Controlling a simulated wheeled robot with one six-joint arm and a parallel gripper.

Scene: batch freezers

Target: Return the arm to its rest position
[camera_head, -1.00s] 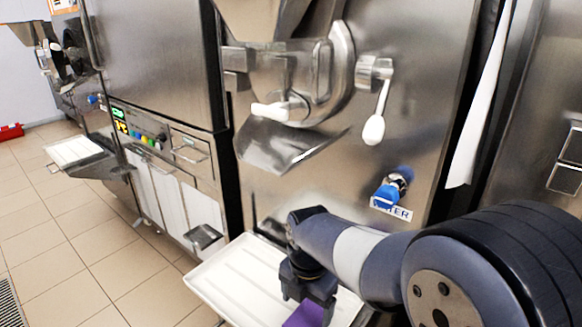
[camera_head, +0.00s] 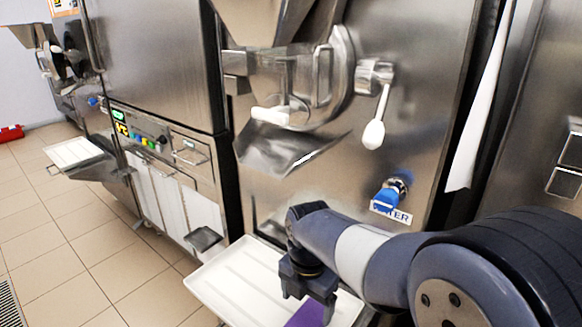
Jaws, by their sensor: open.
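My arm reaches in from the lower right of the head view. My gripper (camera_head: 306,314) hangs at its end, pointing down over the right part of the white tray (camera_head: 222,284). Its purple fingers are cut by the bottom edge, so the fingertips and the space between them are only partly seen. I see nothing held in it. The arm is bent low in front of the steel freezer (camera_head: 420,110).
Above the tray are the freezer's steel chute (camera_head: 285,150), a white-knobbed lever (camera_head: 374,132) and a blue tap (camera_head: 388,194). A second machine (camera_head: 150,70) with another white tray (camera_head: 74,152) stands to the left.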

